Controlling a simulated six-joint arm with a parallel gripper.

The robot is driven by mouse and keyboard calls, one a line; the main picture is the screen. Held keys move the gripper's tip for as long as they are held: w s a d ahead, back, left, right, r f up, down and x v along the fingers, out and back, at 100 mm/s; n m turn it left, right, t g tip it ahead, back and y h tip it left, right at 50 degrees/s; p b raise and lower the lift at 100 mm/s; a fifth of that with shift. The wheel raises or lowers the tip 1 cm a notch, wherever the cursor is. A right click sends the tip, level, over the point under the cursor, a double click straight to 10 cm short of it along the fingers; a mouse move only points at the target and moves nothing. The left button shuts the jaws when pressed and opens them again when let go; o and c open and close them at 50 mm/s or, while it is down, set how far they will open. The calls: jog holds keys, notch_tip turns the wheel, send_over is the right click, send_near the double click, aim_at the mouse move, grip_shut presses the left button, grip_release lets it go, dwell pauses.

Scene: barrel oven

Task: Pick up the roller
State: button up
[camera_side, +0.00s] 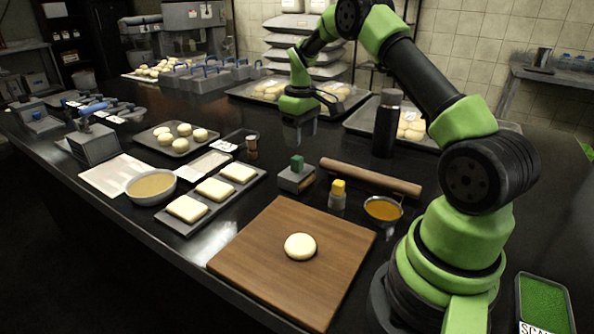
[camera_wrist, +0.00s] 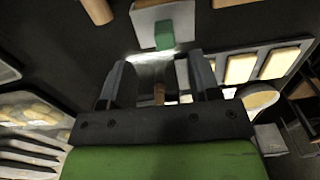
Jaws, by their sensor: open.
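The roller (camera_side: 370,177) is a plain brown wooden cylinder lying on the dark counter, behind the cutting board and right of a green-handled block. In the wrist view, what looks like one end of the roller (camera_wrist: 97,10) shows at the upper left edge. My gripper (camera_side: 299,140) points down above the counter, to the left of and farther back than the roller, and is apart from it. In the wrist view my gripper's two fingers (camera_wrist: 160,75) are spread, with nothing held between them.
The green-handled block (camera_side: 296,176) and a yellow-capped bottle (camera_side: 338,195) stand near the roller's left end. A bowl of orange sauce (camera_side: 383,209) sits in front of it. A tall black bottle (camera_side: 386,125) stands behind it. The cutting board (camera_side: 245,250) carries a dough round.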

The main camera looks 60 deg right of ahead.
aim_at(297, 157)
jog(key=f, duration=0.7)
jog(key=shift+w+a, duration=0.25)
jog(key=shift+w, duration=0.1)
jog(key=shift+r, duration=0.1)
jog(key=shift+c, duration=0.4)
jog(key=c, duration=0.9)
